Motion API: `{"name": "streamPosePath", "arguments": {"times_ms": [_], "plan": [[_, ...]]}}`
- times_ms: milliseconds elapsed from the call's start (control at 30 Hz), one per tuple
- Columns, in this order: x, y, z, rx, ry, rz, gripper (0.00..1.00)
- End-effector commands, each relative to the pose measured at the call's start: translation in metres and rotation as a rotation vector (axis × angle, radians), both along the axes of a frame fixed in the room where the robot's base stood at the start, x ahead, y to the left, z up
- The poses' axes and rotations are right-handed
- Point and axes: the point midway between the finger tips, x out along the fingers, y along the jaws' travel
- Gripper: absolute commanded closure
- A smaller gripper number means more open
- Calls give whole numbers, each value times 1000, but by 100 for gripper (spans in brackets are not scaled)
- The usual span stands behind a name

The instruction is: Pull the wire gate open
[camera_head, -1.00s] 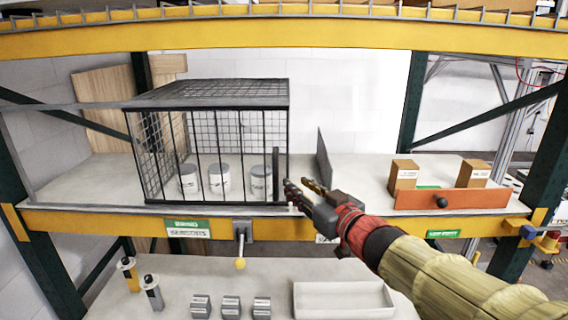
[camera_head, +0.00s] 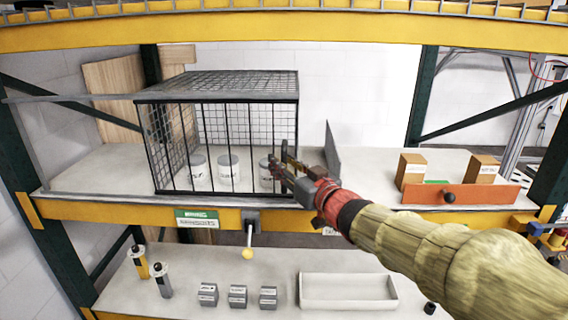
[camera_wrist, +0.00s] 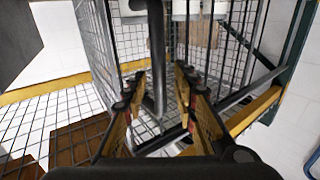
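The wire gate (camera_head: 212,150) is the barred front of a black mesh cage on the shelf. It looks closed, flush with the cage front. In the wrist view, a dark upright handle bar (camera_wrist: 157,60) stands between my fingers. My gripper (camera_head: 281,163) is at the right end of the gate and hides most of the handle in the head view. In the wrist view my gripper (camera_wrist: 159,78) is open, with one finger on each side of the bar and visible gaps between. Contact at the bar's far side cannot be told.
White canisters (camera_head: 228,172) stand inside the cage. A grey upright plate (camera_head: 332,150) stands right of the gripper. Two brown boxes (camera_head: 411,170) sit behind an orange panel (camera_head: 455,195) at right. A lower shelf holds a white tray (camera_head: 347,305) and small grey blocks (camera_head: 238,297).

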Motion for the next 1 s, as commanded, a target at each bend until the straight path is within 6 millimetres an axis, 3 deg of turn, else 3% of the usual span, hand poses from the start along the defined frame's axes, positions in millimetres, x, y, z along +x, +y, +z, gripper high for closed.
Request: {"name": "streamPosePath", "arguments": {"times_ms": [133,633,1000], "plan": [[0,0,0,0,0,0,72],[0,0,0,0,0,-1,100],[0,0,0,1,1,0,100]]}}
